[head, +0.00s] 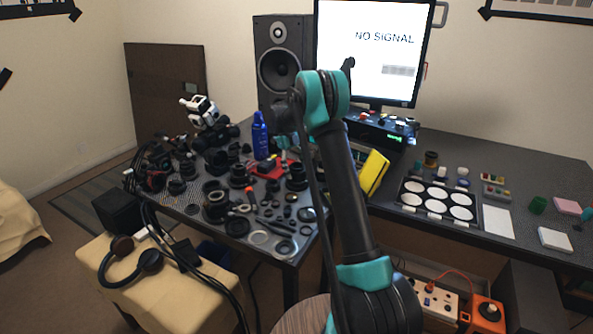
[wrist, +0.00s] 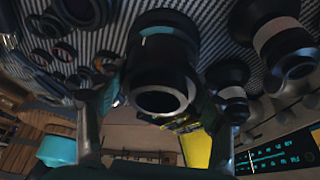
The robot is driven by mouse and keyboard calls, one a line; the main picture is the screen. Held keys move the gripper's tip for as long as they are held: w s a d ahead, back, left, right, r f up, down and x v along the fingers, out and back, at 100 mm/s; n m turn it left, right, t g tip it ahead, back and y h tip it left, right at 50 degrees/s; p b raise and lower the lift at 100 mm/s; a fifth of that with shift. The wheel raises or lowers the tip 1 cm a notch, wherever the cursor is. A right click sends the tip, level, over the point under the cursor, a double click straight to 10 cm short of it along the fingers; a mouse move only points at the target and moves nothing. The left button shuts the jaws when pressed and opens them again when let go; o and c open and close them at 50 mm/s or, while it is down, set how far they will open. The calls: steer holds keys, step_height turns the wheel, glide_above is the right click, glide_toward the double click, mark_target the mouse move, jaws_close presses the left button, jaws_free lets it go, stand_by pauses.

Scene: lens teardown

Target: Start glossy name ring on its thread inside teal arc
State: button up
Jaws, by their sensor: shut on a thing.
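In the wrist view my gripper (wrist: 152,105) has its two fingers on either side of a dark round part, which I take to be the glossy name ring (wrist: 160,98); its near opening has a pale grey rim. Beyond it, in line with it, stands a black lens barrel (wrist: 165,25) with a short white mark. Whether the ring touches the barrel or sits apart cannot be told. A small teal patch (wrist: 115,87) shows beside the left finger; I cannot tell if it is the teal arc. In the head view the gripper is hard to make out among the dark lens parts.
Dark lens parts crowd the left table (head: 238,227). A blue bottle (head: 260,136), a speaker (head: 281,65) and a monitor (head: 373,50) stand behind. A yellow object (head: 373,172) and a tray of white discs (head: 438,201) lie right. More lens barrels (wrist: 280,40) flank the gripper.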

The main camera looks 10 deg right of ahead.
steer(key=shift+f, duration=0.1)
stand_by(0.3)
steer(key=o, duration=1.2)
steer(key=shift+o, duration=0.2)
steer(key=v, duration=1.1)
steer(key=s+d+r+n+t+y, duration=0.1)
steer(key=s+d+r+n+t, duration=0.15)
steer(key=s+n, duration=0.6)
steer(key=s+d+f+n+t, duration=0.1)
steer(key=s+f+n, duration=0.2)
steer(key=s+n, duration=0.4)
steer(key=s+d+f+n+t+y, duration=0.1)
steer(key=s+f+n, duration=0.3)
steer(key=s, duration=1.3)
steer(key=s+d+f+n+t, duration=0.2)
steer(key=s+f+n+t, duration=0.1)
steer(key=s+n, duration=0.7)
steer(key=s+f, duration=0.1)
steer(key=s, duration=0.1)
steer(key=shift+s+y, duration=0.3)
steer(key=shift+s, duration=0.1)
